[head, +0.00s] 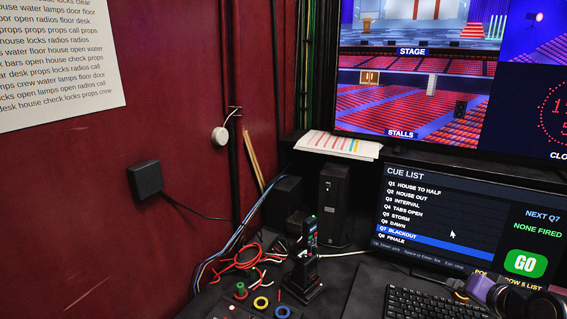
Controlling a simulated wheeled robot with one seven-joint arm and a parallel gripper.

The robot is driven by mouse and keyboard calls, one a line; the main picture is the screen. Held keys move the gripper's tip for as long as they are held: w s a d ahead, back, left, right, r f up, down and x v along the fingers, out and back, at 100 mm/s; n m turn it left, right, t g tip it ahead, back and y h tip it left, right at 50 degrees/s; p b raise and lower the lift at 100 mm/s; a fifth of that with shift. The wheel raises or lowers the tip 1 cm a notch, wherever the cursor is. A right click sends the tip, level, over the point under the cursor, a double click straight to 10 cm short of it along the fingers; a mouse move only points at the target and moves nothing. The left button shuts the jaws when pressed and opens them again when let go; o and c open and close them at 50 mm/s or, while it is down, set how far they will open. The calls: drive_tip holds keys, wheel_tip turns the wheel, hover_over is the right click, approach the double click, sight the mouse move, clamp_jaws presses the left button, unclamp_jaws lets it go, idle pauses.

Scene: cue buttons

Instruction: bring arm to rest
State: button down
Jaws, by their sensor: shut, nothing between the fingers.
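My arm shows at the bottom right as purple-grey and dark rounded parts in front of the cue list screen's lower edge. My gripper (461,295) is at its left end, small and dark with an orange-brown patch. It is shut with nothing held, above the right part of the keyboard. The cue buttons stand at the bottom left of the desk: a green button (240,290), a yellow-ringed one (261,303) and a blue-ringed one (283,312), the last close to the frame edge. My gripper is well to their right and apart from them.
A black handset (311,236) stands upright in a base near the buttons. Red and blue cables (240,258) lie behind them. A keyboard (420,303) lies below the cue list screen (440,215), which highlights Q7 Blackout. Dark desk between handset and keyboard is clear.

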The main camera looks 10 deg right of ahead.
drive_tip(key=s+a+f+n+t+b, duration=0.1)
drive_tip(key=s+a+n, duration=0.1)
drive_tip(key=s+a, duration=0.7)
drive_tip(key=s+a+f+n+t+b, duration=0.1)
drive_tip(key=s+a, duration=0.8)
drive_tip(key=s, duration=0.9)
drive_tip(key=s+a+f+n+t+y+b, duration=0.1)
drive_tip(key=s+a+f+n, duration=0.1)
drive_tip(key=s+a+n, duration=0.3)
drive_tip(key=s+a, duration=0.4)
drive_tip(key=s, duration=0.5)
drive_tip(key=shift+f+t, duration=0.35)
drive_tip(key=shift+t, duration=0.05)
drive_tip(key=shift+s, duration=0.1)
